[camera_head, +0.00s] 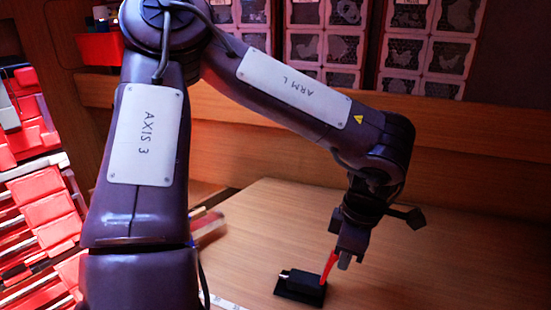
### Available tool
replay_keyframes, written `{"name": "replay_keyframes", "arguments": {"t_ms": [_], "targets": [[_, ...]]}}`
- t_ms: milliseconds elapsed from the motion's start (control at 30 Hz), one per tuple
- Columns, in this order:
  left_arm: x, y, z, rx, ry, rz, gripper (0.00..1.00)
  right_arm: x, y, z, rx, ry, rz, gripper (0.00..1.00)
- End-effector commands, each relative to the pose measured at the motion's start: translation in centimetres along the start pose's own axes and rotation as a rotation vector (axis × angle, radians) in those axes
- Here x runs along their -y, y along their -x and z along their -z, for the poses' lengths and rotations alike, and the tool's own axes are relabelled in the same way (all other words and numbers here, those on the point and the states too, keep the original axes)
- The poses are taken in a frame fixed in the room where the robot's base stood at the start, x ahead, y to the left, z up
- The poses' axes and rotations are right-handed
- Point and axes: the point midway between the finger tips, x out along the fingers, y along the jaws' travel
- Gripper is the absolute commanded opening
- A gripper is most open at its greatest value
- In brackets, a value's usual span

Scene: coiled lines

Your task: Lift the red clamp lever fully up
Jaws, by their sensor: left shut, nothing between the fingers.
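The red clamp lever (328,266) stands up at a slight tilt from the right end of a small black clamp base (299,287) on the wooden table. My left gripper (343,262) points down right beside the lever's upper part and is shut with nothing between its fingers. The gripper covers the lever's top end, and I cannot tell whether they touch. My right gripper does not show.
The wooden table (450,270) is clear to the right of the clamp. Red bins (45,200) fill the left side. A pale strip (222,302) lies at the table's front edge. Framed panels (430,45) hang on the back wall.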

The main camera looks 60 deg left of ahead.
Motion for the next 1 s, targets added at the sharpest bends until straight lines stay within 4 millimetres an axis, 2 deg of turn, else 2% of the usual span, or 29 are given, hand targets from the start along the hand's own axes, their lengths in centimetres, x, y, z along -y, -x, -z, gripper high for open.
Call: {"name": "replay_keyframes", "arguments": {"t_ms": [267, 767, 867, 1000], "targets": [[0.0, 0.1, 0.1, 0.0, 0.001, -0.001, 0.0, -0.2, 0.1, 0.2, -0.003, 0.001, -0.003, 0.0], [0.0, 1.8, 0.2, 0.001, 0.001, -0.001, 0.0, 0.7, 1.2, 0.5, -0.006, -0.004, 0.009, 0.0], [-0.1, 2.5, 0.1, 0.002, 0.0, -0.005, 0.0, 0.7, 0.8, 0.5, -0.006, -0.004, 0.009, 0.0], [-0.1, 4.7, 0.1, 0.003, 0.001, -0.006, 0.0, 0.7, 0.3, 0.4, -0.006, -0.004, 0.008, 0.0]]}}
